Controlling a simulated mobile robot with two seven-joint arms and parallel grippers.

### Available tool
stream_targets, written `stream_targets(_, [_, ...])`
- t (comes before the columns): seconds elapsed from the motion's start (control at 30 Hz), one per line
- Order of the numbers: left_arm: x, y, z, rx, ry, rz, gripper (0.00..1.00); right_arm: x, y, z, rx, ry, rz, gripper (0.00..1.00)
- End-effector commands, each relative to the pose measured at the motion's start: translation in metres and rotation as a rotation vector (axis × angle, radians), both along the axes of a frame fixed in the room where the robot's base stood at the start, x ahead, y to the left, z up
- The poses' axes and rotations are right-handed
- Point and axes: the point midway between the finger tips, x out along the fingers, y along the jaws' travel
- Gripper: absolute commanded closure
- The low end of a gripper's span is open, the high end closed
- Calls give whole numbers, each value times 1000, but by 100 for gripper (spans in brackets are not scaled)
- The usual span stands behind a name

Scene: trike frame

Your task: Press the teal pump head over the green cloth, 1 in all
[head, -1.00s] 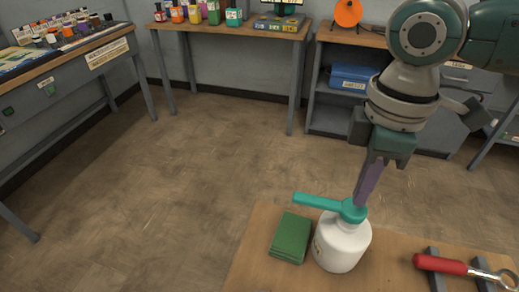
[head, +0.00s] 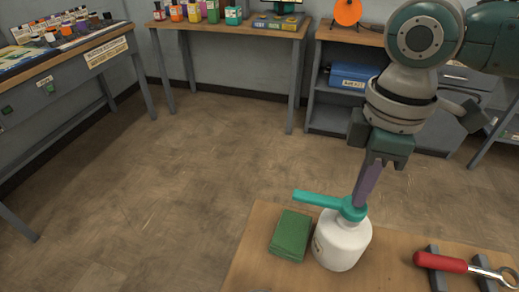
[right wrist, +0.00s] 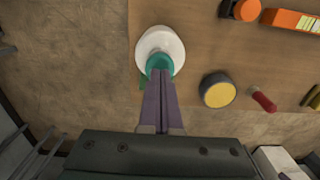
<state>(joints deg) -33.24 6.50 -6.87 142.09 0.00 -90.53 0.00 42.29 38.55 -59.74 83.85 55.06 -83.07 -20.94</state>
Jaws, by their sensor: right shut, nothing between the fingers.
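The white pump bottle (head: 341,243) stands upright on the wooden bench. Its teal pump head (head: 326,203) has a long spout pointing left over the folded green cloth (head: 291,235). My right gripper (head: 360,203) is shut and empty, pointing down with its fingertips at the top of the pump head. Touching or just above it, I cannot tell exactly. In the right wrist view the closed fingers (right wrist: 160,78) reach over the teal pump head (right wrist: 159,62) and hide part of it; the white bottle (right wrist: 160,43) shows around it. My left gripper is not in view.
A red-handled tool (head: 441,263) lies on grey rests to the right of the bottle. In the right wrist view a yellow-topped round container (right wrist: 219,92) and an orange box (right wrist: 292,20) stand on the bench. The floor (head: 160,200) to the left is clear.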

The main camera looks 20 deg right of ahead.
Motion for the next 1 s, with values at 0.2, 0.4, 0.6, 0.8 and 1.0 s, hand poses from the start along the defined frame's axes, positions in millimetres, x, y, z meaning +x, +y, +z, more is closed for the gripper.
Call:
stream_targets(0.2, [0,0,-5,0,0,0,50,0,0,-9,0,0,-1,100])
stream_targets(0.4, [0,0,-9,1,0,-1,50,0,0,-16,-1,-1,0,100])
stream_targets(0.6, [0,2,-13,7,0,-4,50,0,0,-23,-1,1,1,100])
stream_targets(0.8, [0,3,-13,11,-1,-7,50,0,0,-23,-1,1,0,100])
stream_targets(1.0, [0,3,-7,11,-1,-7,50,0,0,-18,-1,1,0,100])
